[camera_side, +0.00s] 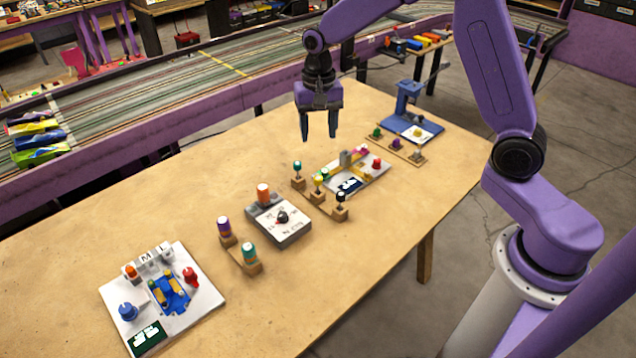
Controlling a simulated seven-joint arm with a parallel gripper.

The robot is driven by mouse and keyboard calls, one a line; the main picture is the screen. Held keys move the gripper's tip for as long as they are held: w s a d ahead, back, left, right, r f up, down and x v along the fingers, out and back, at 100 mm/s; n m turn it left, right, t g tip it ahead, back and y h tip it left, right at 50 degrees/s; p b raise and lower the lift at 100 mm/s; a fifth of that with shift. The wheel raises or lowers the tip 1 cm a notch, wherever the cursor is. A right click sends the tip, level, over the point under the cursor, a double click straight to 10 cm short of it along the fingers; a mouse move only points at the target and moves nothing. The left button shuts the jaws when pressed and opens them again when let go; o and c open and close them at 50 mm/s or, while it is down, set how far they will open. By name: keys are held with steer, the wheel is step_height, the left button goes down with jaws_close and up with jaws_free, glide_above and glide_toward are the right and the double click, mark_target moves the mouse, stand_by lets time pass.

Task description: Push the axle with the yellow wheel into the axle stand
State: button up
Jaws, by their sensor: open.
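A small upright piece with a yellow top (318,181) stands on a wooden holder, between a teal-topped piece (297,167) and a dark-topped piece (341,198). It looks like the axle with the yellow wheel, though it is small here. Right behind this row lies a pale board (375,178) with a grey upright block (346,158), a yellow strip and red and pink parts. Which part is the axle stand I cannot tell for sure. My gripper (319,137) is open and empty, fingers pointing down, above the table behind the teal-topped piece.
A grey box with an orange knob (263,193) and a holder with purple and teal pieces (249,252) stand left of the row. A white board (205,297) is at front left. A blue press (406,100) stands at back right. The table's left rear is bare.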

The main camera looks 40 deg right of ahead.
steer(key=w+d+f+m, duration=0.2)
steer(key=w+d+m, duration=0.1)
steer(key=w+d, duration=0.1)
glide_toward(318, 178)
steer(key=f, duration=0.5)
steer(key=shift+w+d+f, duration=0.15)
steer(key=shift+d, duration=0.05)
steer(key=shift+a+f, duration=0.15)
steer(key=shift+f, duration=2.5)
jaws_close()
